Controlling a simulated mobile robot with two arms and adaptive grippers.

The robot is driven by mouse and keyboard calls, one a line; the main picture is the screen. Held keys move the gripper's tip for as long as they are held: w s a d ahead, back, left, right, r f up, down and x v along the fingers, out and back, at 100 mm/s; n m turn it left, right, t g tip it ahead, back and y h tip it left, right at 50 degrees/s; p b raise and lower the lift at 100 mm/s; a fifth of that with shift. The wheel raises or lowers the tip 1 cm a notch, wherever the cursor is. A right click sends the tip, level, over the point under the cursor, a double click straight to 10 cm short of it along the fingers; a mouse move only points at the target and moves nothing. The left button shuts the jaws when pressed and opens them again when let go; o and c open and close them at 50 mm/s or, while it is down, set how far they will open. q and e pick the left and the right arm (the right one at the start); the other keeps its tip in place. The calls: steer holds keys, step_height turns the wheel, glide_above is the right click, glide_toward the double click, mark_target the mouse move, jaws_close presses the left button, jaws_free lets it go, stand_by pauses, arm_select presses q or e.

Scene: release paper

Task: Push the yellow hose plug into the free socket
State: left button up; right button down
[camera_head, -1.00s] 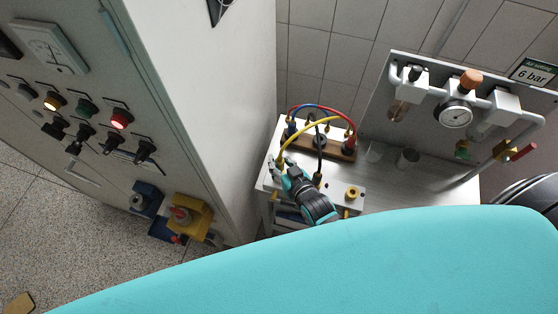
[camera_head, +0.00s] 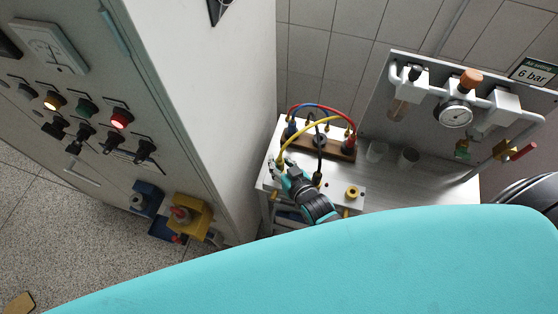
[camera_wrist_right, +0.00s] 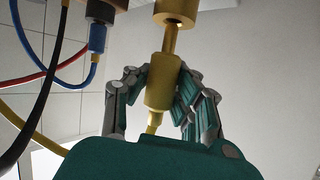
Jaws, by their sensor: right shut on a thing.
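The yellow hose plug (camera_wrist_right: 162,84) is gripped between the fingers of my right gripper (camera_wrist_right: 160,95) in the right wrist view. Its narrow tip points at a brass-yellow socket (camera_wrist_right: 176,10) at the top edge and meets its mouth; how deep it sits I cannot tell. In the head view the right gripper (camera_head: 283,168) is over the left part of the white bench plate, with the yellow hose (camera_head: 318,123) arching up from it. The socket under the gripper is hidden there. My left gripper is not in view.
Red (camera_head: 350,138), blue and black hoses sit close behind the gripper at a wooden block (camera_head: 340,153). A yellow ring fitting (camera_head: 352,192) is on the plate to the right. A tall grey cabinet (camera_head: 215,110) stands left; a gauge panel (camera_head: 456,115) stands right.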

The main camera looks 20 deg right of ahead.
steer(key=shift+f, duration=0.4)
steer(key=c, duration=1.1)
jaws_free()
steer(key=v, duration=1.2)
steer(key=shift+r, duration=0.1)
